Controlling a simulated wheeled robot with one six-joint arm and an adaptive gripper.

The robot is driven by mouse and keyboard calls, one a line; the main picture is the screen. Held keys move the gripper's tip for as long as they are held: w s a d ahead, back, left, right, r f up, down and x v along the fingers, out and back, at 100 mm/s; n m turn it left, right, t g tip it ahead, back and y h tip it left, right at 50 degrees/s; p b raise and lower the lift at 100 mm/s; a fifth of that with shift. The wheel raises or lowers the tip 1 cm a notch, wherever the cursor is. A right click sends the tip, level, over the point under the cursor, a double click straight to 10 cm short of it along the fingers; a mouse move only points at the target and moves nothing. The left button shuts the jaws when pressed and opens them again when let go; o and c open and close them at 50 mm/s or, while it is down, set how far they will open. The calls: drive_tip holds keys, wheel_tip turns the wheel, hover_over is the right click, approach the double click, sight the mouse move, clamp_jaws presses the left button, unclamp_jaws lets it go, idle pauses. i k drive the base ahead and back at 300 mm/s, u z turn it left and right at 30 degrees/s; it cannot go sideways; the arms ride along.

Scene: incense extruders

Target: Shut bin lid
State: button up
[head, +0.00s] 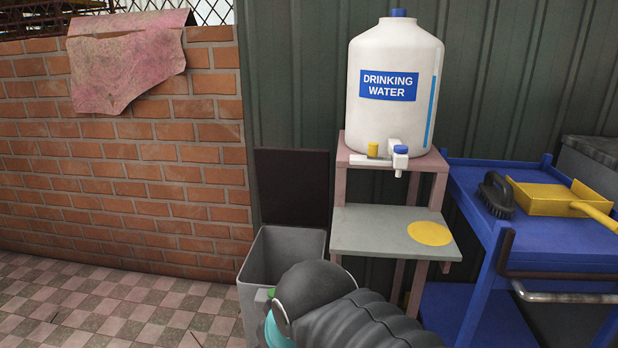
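A grey bin (288,248) stands on the floor at the lower middle, against the green wall. Its dark brown lid (292,188) is open and stands upright at the back of the bin. My dark arm comes in from the bottom and covers the bin's front right part. Its rounded end is at or in front of the bin's mouth; I cannot tell whether it touches. My gripper's fingers are not visible.
A stand (390,232) with a shelf and a white drinking water container (395,60) with a tap is right of the bin. A blue cart (552,240) with a brush (496,194) and yellow dustpan (552,199) stands further right. Chequered floor (110,305) at left is clear, before a brick wall (120,190).

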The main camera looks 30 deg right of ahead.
sight(294, 183)
drive_tip(key=z, duration=0.9)
drive_tip(key=i, duration=0.2)
drive_tip(key=u, duration=0.25)
